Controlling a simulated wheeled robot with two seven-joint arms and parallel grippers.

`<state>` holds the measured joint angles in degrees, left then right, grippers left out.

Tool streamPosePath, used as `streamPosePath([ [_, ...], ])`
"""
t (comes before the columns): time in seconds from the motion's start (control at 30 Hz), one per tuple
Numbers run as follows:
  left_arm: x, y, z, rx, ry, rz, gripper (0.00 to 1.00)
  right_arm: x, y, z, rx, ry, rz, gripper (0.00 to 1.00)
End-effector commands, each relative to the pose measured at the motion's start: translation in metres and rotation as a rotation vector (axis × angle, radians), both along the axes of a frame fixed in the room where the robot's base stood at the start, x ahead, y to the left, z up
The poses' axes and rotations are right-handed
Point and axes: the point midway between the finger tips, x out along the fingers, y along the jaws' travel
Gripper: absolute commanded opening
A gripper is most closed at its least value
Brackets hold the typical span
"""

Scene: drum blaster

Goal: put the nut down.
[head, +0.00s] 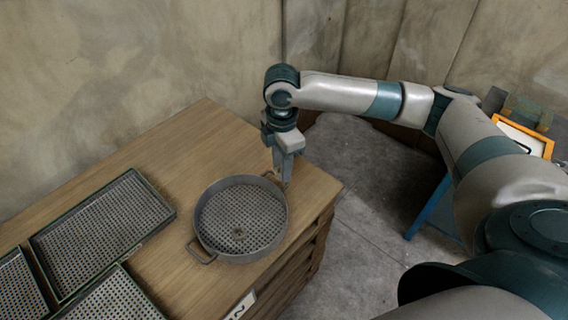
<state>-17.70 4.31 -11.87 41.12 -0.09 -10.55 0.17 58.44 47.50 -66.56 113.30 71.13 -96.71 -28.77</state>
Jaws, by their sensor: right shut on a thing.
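The fingers partly hide that handle. My left gripper is out of view.
The wooden bench (180,145) has bare room behind and left of the basket. Several rectangular perforated trays (103,233) lie at the left. A blue-legged stand (428,207) and an orange-framed panel (549,148) are at the right, across the floor. Walls close the back.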

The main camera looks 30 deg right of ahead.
Motion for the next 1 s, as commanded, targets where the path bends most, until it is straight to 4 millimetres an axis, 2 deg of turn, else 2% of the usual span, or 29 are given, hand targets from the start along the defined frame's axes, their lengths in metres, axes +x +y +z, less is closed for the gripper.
streamPosePath([
  [0.2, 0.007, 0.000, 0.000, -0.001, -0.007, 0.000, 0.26, -0.014, 0.016, 0.018, 0.005, 0.005, -0.316, 0.04],
  [0.5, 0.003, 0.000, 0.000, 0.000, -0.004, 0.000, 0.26, -0.036, 0.034, 0.041, 0.001, 0.014, -0.763, 0.04],
  [0.8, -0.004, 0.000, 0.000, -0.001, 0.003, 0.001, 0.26, -0.059, 0.046, 0.061, -0.007, 0.014, -1.205, 0.04],
  [1.0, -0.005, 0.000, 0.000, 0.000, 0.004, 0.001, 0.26, -0.071, 0.051, 0.071, -0.012, 0.010, -1.432, 0.04],
])
